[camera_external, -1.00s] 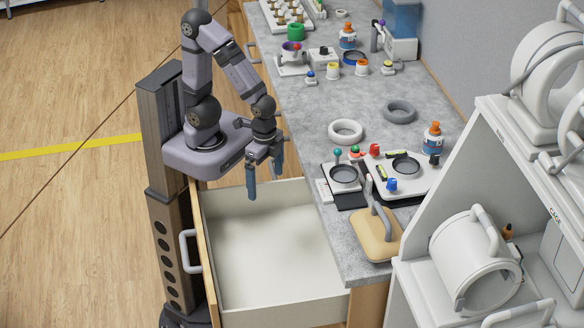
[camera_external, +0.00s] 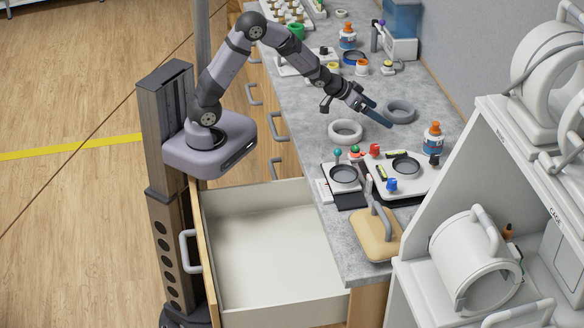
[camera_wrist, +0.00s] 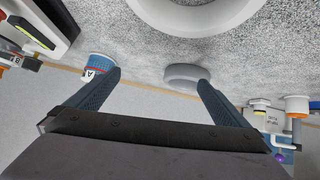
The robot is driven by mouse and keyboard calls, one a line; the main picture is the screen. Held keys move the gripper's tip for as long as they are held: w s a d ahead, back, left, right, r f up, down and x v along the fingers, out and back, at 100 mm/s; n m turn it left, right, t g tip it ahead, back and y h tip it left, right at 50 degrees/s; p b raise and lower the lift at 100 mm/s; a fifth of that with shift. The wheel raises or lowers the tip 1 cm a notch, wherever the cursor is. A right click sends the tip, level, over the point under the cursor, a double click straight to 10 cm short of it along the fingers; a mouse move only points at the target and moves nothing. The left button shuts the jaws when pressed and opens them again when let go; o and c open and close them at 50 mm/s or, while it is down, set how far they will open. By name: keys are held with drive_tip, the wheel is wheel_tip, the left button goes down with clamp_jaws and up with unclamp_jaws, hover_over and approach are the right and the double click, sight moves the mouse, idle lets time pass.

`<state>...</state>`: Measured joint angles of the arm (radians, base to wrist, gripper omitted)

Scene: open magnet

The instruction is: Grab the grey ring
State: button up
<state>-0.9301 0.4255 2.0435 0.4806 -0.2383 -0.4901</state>
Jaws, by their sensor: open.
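The grey ring (camera_external: 401,119) lies flat on the grey speckled counter, toward the wall side. It also shows in the wrist view (camera_wrist: 182,74), ahead of my gripper and partly behind the right finger. My gripper (camera_external: 384,115) is over the counter just left of the grey ring, with its fingers pointing toward the ring. In the wrist view my gripper (camera_wrist: 159,78) has its two blue fingers spread apart with nothing between them. I cannot tell whether a finger touches the ring.
A white ring (camera_external: 345,138) lies left of and nearer than the grey ring. An orange-capped bottle (camera_external: 432,140) stands to the right, beside a white tray (camera_external: 425,178) with small items. Several bottles and jars stand farther back. An open drawer (camera_external: 265,245) is in front.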

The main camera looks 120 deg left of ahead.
sight(400, 109)
drive_tip(key=a, duration=0.2)
drive_tip(key=s+a+f+m+t+y+b, duration=0.1)
drive_tip(key=a, duration=0.2)
drive_tip(key=a+f+t, duration=0.1)
drive_tip(key=a, duration=0.1)
drive_tip(key=shift+s+a+f+m+b, duration=0.1)
drive_tip(key=shift+s+a+m+b, duration=0.05)
drive_tip(key=shift+s+m+b, duration=0.2)
drive_tip(key=shift+s+a+m+t+y, duration=0.2)
drive_tip(key=shift+a+m+t+y, duration=0.15)
drive_tip(key=shift+a+t, duration=0.3)
drive_tip(key=shift+p+x, duration=1.2)
drive_tip(key=shift+x, duration=2.45)
drive_tip(key=shift+s+a+f, duration=0.1)
drive_tip(key=shift+s+f, duration=0.05)
drive_tip(key=c, duration=1.1)
